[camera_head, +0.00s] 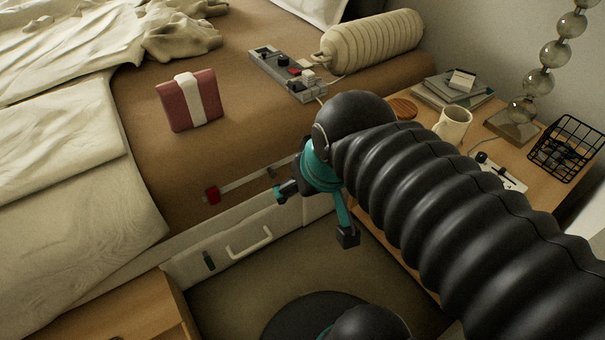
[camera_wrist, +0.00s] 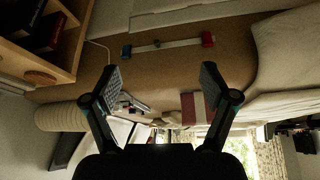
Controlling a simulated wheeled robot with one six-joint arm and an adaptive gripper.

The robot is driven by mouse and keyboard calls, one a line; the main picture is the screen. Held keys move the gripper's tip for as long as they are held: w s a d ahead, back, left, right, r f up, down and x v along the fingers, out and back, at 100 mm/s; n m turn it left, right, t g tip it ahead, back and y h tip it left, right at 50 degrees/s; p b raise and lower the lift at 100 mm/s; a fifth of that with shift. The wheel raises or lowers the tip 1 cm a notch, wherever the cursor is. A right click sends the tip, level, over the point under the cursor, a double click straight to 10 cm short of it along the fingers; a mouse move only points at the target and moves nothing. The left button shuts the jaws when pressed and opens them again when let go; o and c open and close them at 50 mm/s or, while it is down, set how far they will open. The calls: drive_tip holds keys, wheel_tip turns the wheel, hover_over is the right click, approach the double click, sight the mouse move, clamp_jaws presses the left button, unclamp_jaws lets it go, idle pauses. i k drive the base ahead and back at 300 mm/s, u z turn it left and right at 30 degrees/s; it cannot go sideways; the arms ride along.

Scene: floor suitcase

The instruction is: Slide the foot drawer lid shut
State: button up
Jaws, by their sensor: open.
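The foot drawer (camera_head: 228,265) is a pale front low at the foot of the bed, with a white bar handle (camera_head: 250,243) and a small dark green piece (camera_head: 208,261). Just above it, on the brown bed face, is a pale bar with a red end block (camera_head: 212,194); the wrist view shows this bar (camera_wrist: 180,44) with a red and a blue end. I cannot tell which part is the lid. My gripper (camera_head: 315,214) is open and empty, right of the handle and apart from it. It also shows in the wrist view (camera_wrist: 160,82).
A red box with a white band (camera_head: 188,101), a power strip (camera_head: 288,75) and a ribbed bolster (camera_head: 372,40) lie on the bed. A wooden side table (camera_head: 480,125) at right holds a mug (camera_head: 453,125) and books. A wooden cabinet (camera_head: 130,310) stands lower left.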

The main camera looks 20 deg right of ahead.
sight(145, 308)
drive_tip(key=k, duration=1.3)
drive_tip(key=u, duration=0.65)
drive_tip(key=i, duration=0.9)
drive_tip(key=z, duration=0.1)
drive_tip(key=k, duration=1.5)
drive_tip(key=u, duration=0.6)
drive_tip(key=i, duration=1.5)
